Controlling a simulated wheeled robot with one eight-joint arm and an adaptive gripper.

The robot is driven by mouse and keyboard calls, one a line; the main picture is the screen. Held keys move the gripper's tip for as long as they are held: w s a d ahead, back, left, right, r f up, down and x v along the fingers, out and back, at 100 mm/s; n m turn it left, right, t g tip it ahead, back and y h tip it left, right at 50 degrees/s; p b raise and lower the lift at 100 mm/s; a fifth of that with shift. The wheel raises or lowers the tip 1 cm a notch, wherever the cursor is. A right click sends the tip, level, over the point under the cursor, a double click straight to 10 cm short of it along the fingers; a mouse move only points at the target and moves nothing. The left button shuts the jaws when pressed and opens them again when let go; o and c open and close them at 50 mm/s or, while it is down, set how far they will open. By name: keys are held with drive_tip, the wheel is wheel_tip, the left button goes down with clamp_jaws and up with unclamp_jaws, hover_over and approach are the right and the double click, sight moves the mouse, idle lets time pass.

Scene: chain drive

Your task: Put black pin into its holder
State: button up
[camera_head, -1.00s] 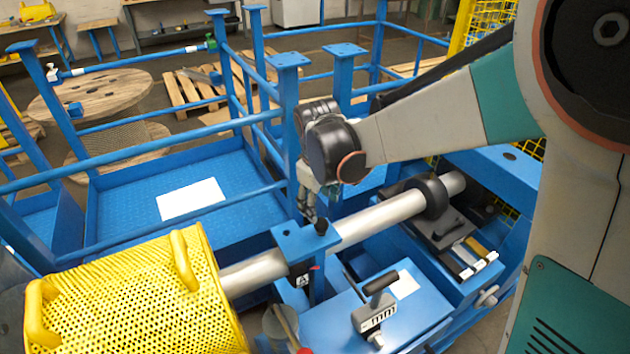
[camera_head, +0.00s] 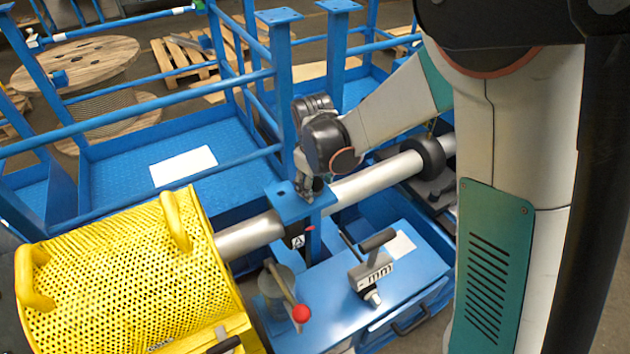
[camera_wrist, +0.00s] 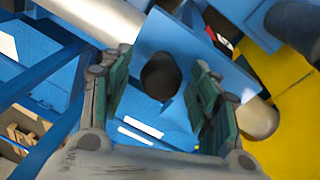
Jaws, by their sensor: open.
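The black pin (camera_wrist: 160,76) shows in the wrist view as a dark rounded knob at a blue bracket plate (camera_wrist: 178,38). In the head view the pin's black top (camera_head: 318,185) is partly hidden by my gripper (camera_head: 309,190). My gripper in the wrist view (camera_wrist: 158,92) is open, with one green-padded finger on each side of the knob. I cannot tell whether either finger touches it. The blue bracket plate in the head view (camera_head: 290,207) has a small dark hole left of the pin. The pin's lower part is hidden.
A metal shaft (camera_head: 250,236) passes by the bracket. A yellow perforated guard (camera_head: 120,275) stands at left. A lever with a red knob (camera_head: 301,313) and a black-handled clamp (camera_head: 372,270) are in front, on a blue surface. Blue rails (camera_head: 150,115) stand behind.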

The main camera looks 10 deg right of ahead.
drive_tip(key=c, duration=1.3)
drive_tip(key=shift+o, duration=0.2)
wheel_tip(320, 180, up, 13)
drive_tip(key=p, duration=0.8)
idle(0.5)
